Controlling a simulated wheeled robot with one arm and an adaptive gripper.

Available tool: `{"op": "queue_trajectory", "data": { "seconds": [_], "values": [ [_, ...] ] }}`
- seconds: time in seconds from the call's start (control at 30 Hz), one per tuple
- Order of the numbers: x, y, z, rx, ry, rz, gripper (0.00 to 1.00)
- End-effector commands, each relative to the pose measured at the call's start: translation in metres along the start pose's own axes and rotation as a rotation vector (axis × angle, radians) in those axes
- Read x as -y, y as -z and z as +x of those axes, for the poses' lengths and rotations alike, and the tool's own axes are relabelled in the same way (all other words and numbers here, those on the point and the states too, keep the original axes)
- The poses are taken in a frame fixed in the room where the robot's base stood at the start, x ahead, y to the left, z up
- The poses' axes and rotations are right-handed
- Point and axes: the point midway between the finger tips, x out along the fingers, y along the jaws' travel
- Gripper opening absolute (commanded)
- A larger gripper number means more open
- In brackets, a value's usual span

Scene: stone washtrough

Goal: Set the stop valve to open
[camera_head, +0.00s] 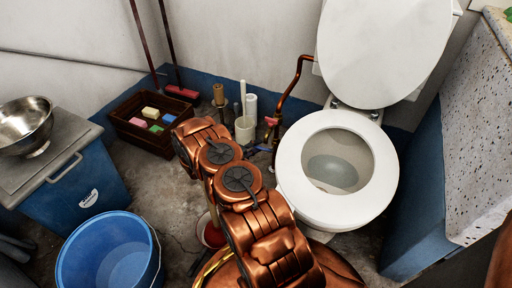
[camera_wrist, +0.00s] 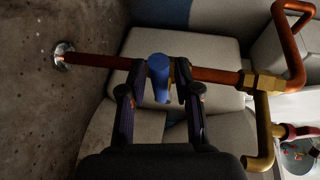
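The stop valve's blue handle (camera_wrist: 159,80) is in the middle of the wrist view, on a copper pipe (camera_wrist: 95,61) running from a wall flange to a brass fitting. The handle points across the pipe, toward the bottom of the picture. My gripper (camera_wrist: 160,78) has one dark finger on each side of the handle. The fingers stand apart, with a visible gap on the right side; contact on the left cannot be told. In the head view my arm hides most of the valve area beside the toilet.
The toilet (camera_head: 337,170) stands right of my arm. A brush holder (camera_head: 244,130) and a crate (camera_head: 138,142) stand behind it. A blue bucket (camera_head: 72,270) and a blue cooler (camera_head: 75,196) are left. A pink handle (camera_wrist: 300,132) is on the lower pipe.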

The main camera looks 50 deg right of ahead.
Motion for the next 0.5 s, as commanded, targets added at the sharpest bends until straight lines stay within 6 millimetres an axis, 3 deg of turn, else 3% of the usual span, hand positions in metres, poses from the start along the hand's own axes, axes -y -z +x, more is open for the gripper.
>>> {"op": "queue_trajectory", "data": {
  "seconds": [0.27,0.5],
  "values": [
    [-0.0001,-0.0001,-0.0002,0.0,0.0,0.0,0.0],
    [-0.0001,-0.0001,-0.0002,0.0,0.0,0.0,0.0]
  ]
}}
